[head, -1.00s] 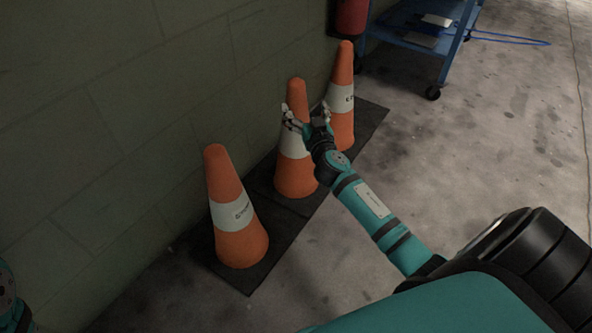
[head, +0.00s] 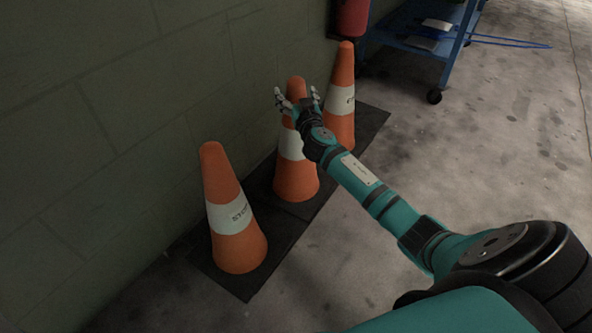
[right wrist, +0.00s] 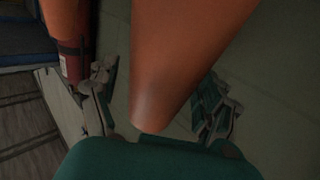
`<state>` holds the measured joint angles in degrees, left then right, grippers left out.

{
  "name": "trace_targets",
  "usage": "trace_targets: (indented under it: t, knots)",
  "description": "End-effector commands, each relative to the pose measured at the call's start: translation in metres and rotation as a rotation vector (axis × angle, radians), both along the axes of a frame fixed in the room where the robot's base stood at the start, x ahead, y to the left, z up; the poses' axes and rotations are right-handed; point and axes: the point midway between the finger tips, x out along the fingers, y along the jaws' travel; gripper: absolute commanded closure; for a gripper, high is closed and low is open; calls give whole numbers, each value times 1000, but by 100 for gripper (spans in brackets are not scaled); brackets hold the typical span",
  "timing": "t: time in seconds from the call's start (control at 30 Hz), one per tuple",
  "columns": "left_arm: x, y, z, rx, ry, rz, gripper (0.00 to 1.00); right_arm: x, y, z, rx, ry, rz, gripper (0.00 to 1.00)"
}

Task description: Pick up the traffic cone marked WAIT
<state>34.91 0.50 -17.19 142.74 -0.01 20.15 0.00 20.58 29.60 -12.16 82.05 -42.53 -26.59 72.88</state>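Three orange cones with white bands stand in a row by the wall. The band of the near cone (head: 238,235) seems to read STOP. In the right wrist view, the tip of an orange cone (right wrist: 178,60) lies between the spread fingers, with gaps on both sides. My left gripper is out of view.
The cones stand on a dark mat (head: 233,283) along the block wall (head: 100,120). A blue cart (head: 408,40) on wheels and a red cylinder (head: 352,18) are behind the far cone. The concrete floor to the right is clear.

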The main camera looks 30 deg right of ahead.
Motion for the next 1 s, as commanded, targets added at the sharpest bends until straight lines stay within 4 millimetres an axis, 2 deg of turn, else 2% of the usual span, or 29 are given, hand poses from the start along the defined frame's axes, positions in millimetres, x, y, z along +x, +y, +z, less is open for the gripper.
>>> trace_targets:
  t: [0.07, 0.57, 0.6, 0.87, 1.0]
  knots:
    - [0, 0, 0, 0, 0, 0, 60, 0, 0, 0, 0, 0, 0, 33]
    - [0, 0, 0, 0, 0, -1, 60, 0, -1, 0, -1, 0, -1, 98]
    - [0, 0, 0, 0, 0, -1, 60, 1, -1, 8, -5, -13, 0, 100]
    - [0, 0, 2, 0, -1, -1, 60, 1, -1, 8, -5, -11, -1, 100]
    - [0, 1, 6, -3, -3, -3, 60, 1, -1, 16, -4, -11, -1, 100]
